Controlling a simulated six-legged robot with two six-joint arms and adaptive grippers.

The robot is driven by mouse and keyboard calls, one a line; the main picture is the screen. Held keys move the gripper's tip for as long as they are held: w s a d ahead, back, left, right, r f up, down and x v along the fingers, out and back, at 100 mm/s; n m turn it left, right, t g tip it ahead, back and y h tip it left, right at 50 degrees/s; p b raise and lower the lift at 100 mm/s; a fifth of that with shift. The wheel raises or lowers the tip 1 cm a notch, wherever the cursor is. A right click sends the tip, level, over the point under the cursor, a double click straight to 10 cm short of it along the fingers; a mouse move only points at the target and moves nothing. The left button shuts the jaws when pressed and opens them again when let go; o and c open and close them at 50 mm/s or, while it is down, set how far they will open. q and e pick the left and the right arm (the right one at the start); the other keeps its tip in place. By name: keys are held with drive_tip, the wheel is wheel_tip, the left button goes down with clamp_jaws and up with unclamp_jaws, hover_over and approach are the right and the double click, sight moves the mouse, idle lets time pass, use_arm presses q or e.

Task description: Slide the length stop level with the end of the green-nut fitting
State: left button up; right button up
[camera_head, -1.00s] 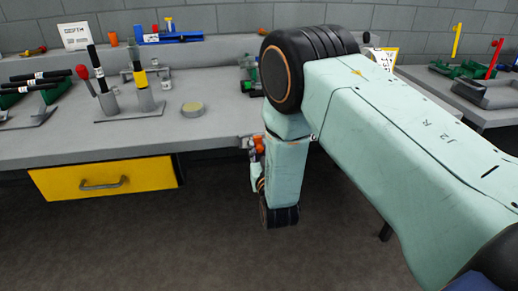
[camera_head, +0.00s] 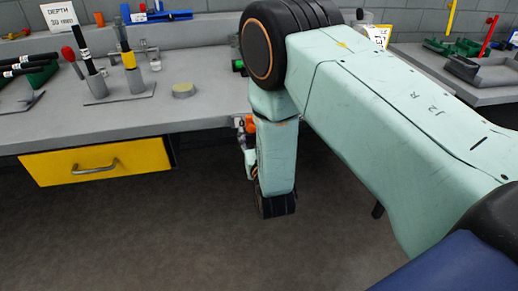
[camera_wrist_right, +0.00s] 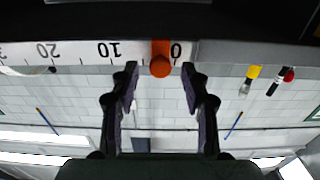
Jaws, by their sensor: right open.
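The length stop (camera_wrist_right: 160,50) is an orange block with a round knob, seen in the right wrist view on a white scale (camera_wrist_right: 75,52) near the 0 mark. The picture there is upside down. My right gripper (camera_wrist_right: 159,76) is open, with one dark finger on each side of the knob and a gap to both; nothing is held. In the head view my right arm hides most of the gripper and the bench behind it. I cannot make out the green-nut fitting for certain. My left gripper is not in view.
The grey bench (camera_head: 140,120) has a yellow drawer (camera_head: 97,162) in front. Another bench with green holders (camera_head: 455,46) is at the right.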

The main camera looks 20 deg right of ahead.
drive_tip(key=v, duration=0.9)
drive_tip(key=shift+s, duration=0.15)
